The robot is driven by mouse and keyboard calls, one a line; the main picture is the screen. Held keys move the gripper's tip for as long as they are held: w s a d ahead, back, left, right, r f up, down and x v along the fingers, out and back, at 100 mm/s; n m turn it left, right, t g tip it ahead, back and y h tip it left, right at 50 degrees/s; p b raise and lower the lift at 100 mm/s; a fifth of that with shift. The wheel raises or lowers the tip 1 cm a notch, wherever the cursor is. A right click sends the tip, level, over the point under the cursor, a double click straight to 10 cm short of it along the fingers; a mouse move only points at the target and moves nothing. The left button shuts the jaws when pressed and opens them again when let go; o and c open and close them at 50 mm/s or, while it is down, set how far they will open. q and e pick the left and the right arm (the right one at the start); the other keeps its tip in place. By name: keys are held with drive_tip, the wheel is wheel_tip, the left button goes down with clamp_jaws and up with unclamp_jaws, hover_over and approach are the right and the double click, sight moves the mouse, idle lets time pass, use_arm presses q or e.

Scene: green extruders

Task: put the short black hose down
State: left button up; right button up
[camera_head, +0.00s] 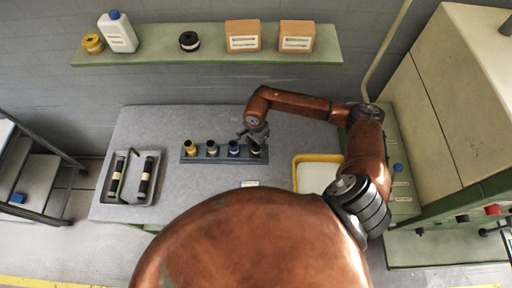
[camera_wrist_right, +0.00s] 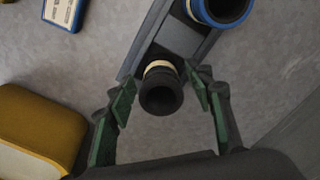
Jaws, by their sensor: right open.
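The short black hose (camera_wrist_right: 161,92) with a pale band stands upright at the end of the dark rack (camera_wrist_right: 184,38) in the right wrist view. My right gripper (camera_wrist_right: 160,95) is open, with a green-padded finger on each side of the hose and a gap on both sides. In the head view my right gripper (camera_head: 254,134) is over the right end of the rack (camera_head: 222,160), and the black hose (camera_head: 255,151) shows just below it. My left gripper does not show.
Blue (camera_head: 233,147), grey (camera_head: 212,148) and yellow (camera_head: 190,147) pieces share the rack. A yellow-rimmed tray (camera_head: 297,160) lies to the right. A grey tray (camera_head: 131,199) with black parts and a green-handled tool lies left. The table (camera_head: 150,124) between is clear.

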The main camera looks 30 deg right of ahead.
wheel_tip(320, 180, up, 12)
drive_tip(key=b, duration=0.2)
drive_tip(key=shift+f, duration=0.25)
drive_tip(key=shift+f, duration=0.1)
